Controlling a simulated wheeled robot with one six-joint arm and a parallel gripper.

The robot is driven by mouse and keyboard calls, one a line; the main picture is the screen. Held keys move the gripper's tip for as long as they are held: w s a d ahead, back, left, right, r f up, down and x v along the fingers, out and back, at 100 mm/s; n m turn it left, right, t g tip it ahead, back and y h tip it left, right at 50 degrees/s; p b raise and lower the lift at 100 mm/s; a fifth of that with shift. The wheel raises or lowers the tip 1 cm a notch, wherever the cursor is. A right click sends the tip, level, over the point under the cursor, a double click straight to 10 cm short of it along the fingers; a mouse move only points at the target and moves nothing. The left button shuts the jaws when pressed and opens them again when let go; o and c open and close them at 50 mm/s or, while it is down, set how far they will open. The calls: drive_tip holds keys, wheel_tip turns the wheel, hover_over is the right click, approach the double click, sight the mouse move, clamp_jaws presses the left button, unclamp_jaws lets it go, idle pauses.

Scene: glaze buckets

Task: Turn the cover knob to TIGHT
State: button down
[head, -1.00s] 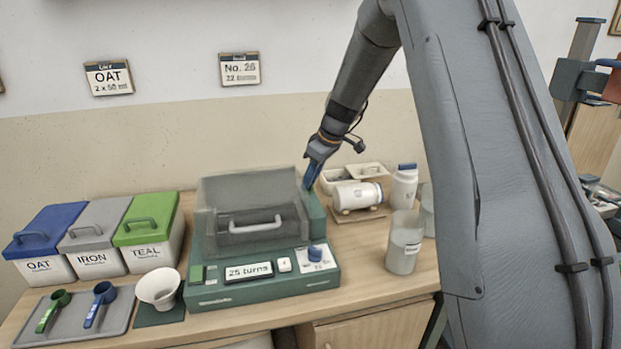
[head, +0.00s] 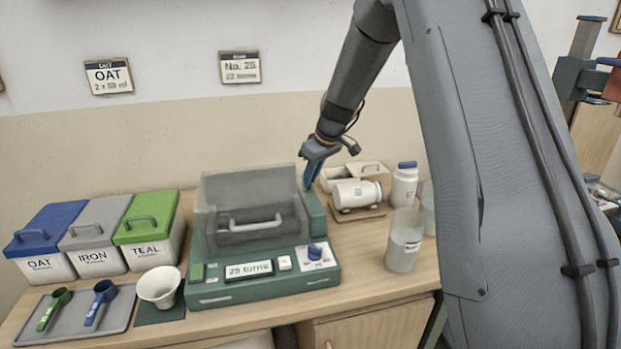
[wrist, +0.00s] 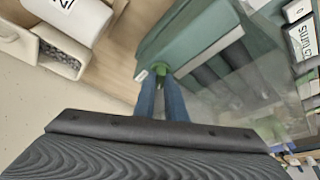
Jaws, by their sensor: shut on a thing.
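The green machine (head: 203,240) stands on the bench, with a clear cover (head: 228,190) lowered over its rollers. My gripper (head: 309,183) reaches down at the green housing (head: 314,212) on the machine's right side. In the wrist view my gripper (wrist: 160,82) has its blue fingers shut on a small green knob (wrist: 160,70) at the housing. A small white label (wrist: 142,75) is beside the knob. The fingers hide part of the knob, and I cannot read its setting. A separate blue knob (head: 315,251) sits on the front panel.
A white jar (head: 357,194) lying on a stand, an upright jar (head: 404,186) and clear beakers (head: 404,245) stand right of the machine. Lidded bins (head: 150,232), a tray of scoops (head: 70,325) and a white bowl (head: 158,285) are at left.

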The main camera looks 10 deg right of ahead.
drive_tip(key=shift+s+a+r+m+t+h+p, duration=0.1)
drive_tip(key=shift+m+t+h+p, duration=0.15)
drive_tip(key=shift+m, duration=0.35)
drive_tip(key=shift+a+m+t+h+p, duration=0.15)
drive_tip(key=shift+m+p, duration=0.2)
drive_tip(key=shift+m, duration=0.25)
drive_tip(key=shift+m+h+p, duration=0.4)
drive_tip(key=shift+m+p, duration=0.6)
drive_tip(key=shift+m, duration=0.5)
drive_tip(key=c, duration=2.1)
unclamp_jaws()
drive_tip(key=shift+d, duration=0.1)
